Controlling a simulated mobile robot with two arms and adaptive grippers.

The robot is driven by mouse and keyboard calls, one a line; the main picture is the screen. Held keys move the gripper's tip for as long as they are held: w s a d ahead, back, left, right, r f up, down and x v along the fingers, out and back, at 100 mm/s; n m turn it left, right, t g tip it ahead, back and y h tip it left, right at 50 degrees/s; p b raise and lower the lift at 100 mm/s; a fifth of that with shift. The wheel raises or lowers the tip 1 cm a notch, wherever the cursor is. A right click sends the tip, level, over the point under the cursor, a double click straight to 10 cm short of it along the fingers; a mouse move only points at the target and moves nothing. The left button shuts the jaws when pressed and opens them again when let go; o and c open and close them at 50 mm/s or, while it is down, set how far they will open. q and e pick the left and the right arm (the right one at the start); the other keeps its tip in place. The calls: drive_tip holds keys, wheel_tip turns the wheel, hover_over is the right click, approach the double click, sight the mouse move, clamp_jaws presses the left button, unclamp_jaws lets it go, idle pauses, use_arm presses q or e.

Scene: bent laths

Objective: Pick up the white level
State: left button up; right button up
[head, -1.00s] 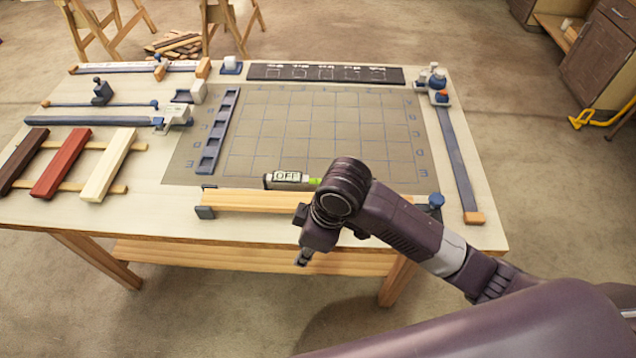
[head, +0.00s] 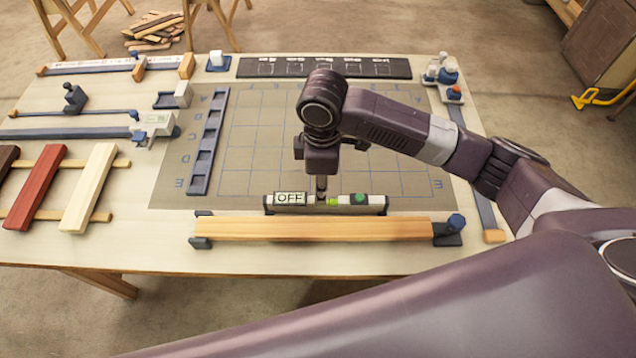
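The level (head: 347,200) lies near the front edge of the grey gridded mat, behind a long wooden lath. It looks like a narrow bar with dark ends, a pale panel reading "OFF", a yellow-green vial and a green spot. My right gripper (head: 321,188) points down over the middle of the level, its tip at or just above it. Contact cannot be told, and the fingers are too small and dark to show their opening. My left gripper is not in view.
The wooden lath (head: 315,228) lies in front of the level between dark end blocks. A blue slotted rack (head: 208,145) stands on the mat's left. Red (head: 36,187) and pale (head: 90,188) laths lie further left. The mat (head: 255,150) is mostly clear.

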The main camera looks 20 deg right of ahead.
drive_tip(key=shift+w+d+f, duration=0.1)
drive_tip(key=shift+w+f, duration=0.1)
drive_tip(key=shift+f, duration=0.45)
drive_tip(key=shift+s+d+f+p, duration=0.15)
drive_tip(key=shift+s+f+p, duration=0.1)
drive_tip(key=shift+f+p, duration=0.25)
drive_tip(key=shift+s+d+f+p, duration=0.15)
drive_tip(key=shift+s+f+p, duration=0.15)
drive_tip(key=shift+f, duration=0.4)
drive_tip(key=f, duration=0.2)
drive_tip(key=shift+w+d+f+p, duration=0.1)
drive_tip(key=shift+w+f+p, duration=0.1)
drive_tip(key=shift+f+p, duration=0.15)
drive_tip(key=shift+f, duration=0.55)
drive_tip(key=shift+c, duration=1.2)
clamp_jaws()
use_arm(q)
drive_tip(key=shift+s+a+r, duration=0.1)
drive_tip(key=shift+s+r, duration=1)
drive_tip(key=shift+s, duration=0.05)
use_arm(e)
drive_tip(key=shift+w, duration=0.1)
